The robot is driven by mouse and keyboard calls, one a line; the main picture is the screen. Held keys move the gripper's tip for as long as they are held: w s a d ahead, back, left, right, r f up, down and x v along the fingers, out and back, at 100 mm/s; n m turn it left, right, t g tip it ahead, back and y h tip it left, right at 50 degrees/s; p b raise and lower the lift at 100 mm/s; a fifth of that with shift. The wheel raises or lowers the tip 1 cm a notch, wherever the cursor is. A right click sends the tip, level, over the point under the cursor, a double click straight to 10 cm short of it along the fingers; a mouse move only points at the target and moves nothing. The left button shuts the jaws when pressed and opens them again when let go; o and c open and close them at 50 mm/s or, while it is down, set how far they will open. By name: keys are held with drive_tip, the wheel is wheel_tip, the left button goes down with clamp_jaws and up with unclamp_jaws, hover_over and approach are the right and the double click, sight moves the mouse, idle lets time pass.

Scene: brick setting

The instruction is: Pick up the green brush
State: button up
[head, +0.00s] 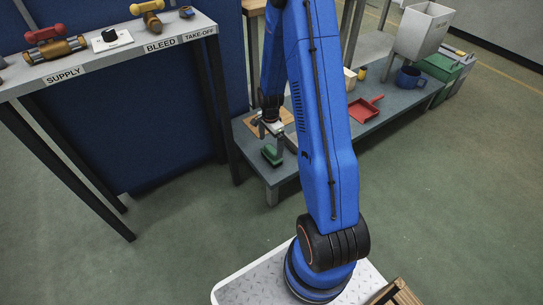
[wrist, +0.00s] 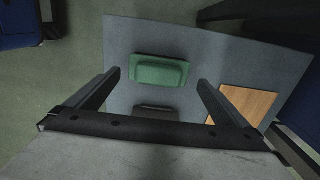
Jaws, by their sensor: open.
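The green brush (head: 271,155) lies on the near end of the low grey bench (head: 300,170) in the head view. In the wrist view the green brush (wrist: 160,71) lies crosswise, a little beyond the space between the fingers. My gripper (head: 271,141) is just above the brush in the head view, pointing down. In the wrist view my gripper (wrist: 159,80) is open, with one finger on each side and nothing between them. The fingers appear apart from the brush. How high they are above it is hard to tell.
A dark grey item (wrist: 155,109) lies close to the brush. A wooden board (wrist: 242,103) is to its right. A higher shelf labelled SUPPLY (head: 85,62) is at left.

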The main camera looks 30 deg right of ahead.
sight(271, 149)
drive_tip(key=shift+s+d+f, duration=0.1)
drive_tip(key=shift+f, duration=1.4)
drive_tip(key=shift+d+f, duration=0.1)
drive_tip(key=shift+f, duration=1.35)
drive_tip(key=c, duration=0.9)
drive_tip(key=shift+c, duration=0.2)
drive_tip(key=shift+r, duration=0.1)
wheel_tip(271, 149, up, 10)
drive_tip(key=shift+f, duration=0.1)
